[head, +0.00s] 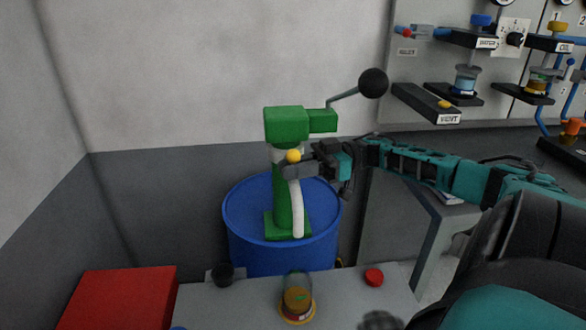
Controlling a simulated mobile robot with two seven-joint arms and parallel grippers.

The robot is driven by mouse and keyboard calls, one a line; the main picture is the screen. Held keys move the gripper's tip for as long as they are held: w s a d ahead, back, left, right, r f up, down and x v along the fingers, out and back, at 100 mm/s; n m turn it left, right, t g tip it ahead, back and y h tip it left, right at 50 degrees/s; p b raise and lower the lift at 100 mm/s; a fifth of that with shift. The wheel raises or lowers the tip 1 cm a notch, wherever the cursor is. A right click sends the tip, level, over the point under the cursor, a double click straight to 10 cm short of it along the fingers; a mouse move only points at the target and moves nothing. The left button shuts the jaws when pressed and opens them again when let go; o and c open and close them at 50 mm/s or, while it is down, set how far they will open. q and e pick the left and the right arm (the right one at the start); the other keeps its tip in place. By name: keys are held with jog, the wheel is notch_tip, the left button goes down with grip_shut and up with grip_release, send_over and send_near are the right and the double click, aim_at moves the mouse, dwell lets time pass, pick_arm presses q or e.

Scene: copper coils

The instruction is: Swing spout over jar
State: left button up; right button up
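A green pump (285,125) stands upright on a blue barrel (255,253), with a lever ending in a black ball at its upper right. Its white spout (296,210) hangs down the front of the column, its lower end over the barrel top. A yellow knob (293,156) sits near the spout's upper end. My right gripper (290,169) reaches in from the right, at the spout's top just below the knob; its fingers' closure is unclear. A glass jar (298,296) with amber contents stands on the grey table in front of the barrel. My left gripper is out of view.
A red lid (374,277) lies on the grey table (345,296) right of the jar. A black round piece (222,273) is at the table's left. A red box (118,297) stands at lower left. A panel with shelves and valves (470,60) is at upper right.

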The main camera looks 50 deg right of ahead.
jog(key=o, duration=0.5)
jog(key=shift+d+r, duration=0.1)
jog(key=shift+r, duration=0.65)
jog(key=shift+c, duration=0.2)
jog(key=shift+o, duration=0.7)
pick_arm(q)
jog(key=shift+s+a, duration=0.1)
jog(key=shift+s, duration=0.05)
pick_arm(e)
jog(key=shift+f, duration=0.25)
pick_arm(q)
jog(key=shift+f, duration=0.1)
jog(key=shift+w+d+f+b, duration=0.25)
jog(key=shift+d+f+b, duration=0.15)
jog(key=shift+b, duration=0.7)
pick_arm(e)
jog(key=v, duration=1.2)
jog(key=shift+s+d, duration=0.25)
jog(key=shift+d, duration=0.1)
